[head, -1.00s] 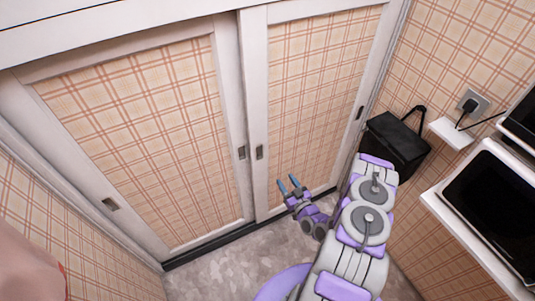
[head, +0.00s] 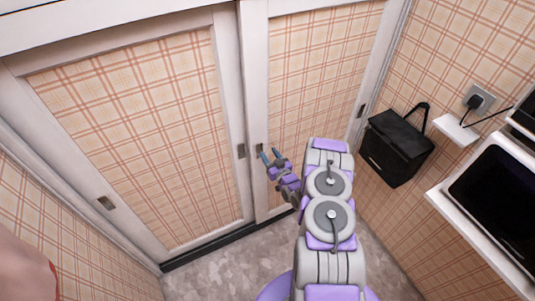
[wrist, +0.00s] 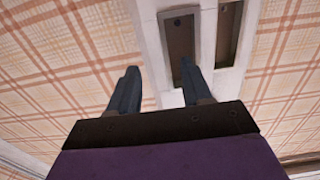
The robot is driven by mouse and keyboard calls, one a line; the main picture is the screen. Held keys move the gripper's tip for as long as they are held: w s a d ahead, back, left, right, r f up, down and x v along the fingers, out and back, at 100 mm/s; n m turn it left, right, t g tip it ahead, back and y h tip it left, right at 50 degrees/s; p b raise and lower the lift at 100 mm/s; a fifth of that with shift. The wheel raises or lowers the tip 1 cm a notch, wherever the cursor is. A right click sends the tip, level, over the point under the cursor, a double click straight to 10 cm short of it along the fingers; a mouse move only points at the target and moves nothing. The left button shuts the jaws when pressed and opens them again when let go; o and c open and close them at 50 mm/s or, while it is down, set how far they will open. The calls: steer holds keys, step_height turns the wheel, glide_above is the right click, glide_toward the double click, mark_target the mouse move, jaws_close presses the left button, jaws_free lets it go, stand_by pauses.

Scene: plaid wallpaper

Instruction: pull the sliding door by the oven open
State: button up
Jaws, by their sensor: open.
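Two white-framed sliding doors with plaid panels stand side by side. The right sliding door (head: 310,95), nearer the oven, and the left sliding door (head: 130,130) meet at a seam with no visible gap. The right door's recessed handle (head: 260,147) is on its left stile, and the left door's handle (head: 241,151) is close beside it. My gripper (head: 269,154) is open and empty, its fingertips close to the right door's handle. In the wrist view, two recessed handles show past the fingers (wrist: 157,80); one finger overlaps the lower end of the left one. Contact cannot be told.
A white oven-like appliance with a dark front (head: 495,190) is at the right. Bare floor (head: 225,270) lies before the doors.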

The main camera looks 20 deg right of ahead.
steer(key=shift+w, duration=1.15)
steer(key=shift+c, duration=0.4)
jaws_close()
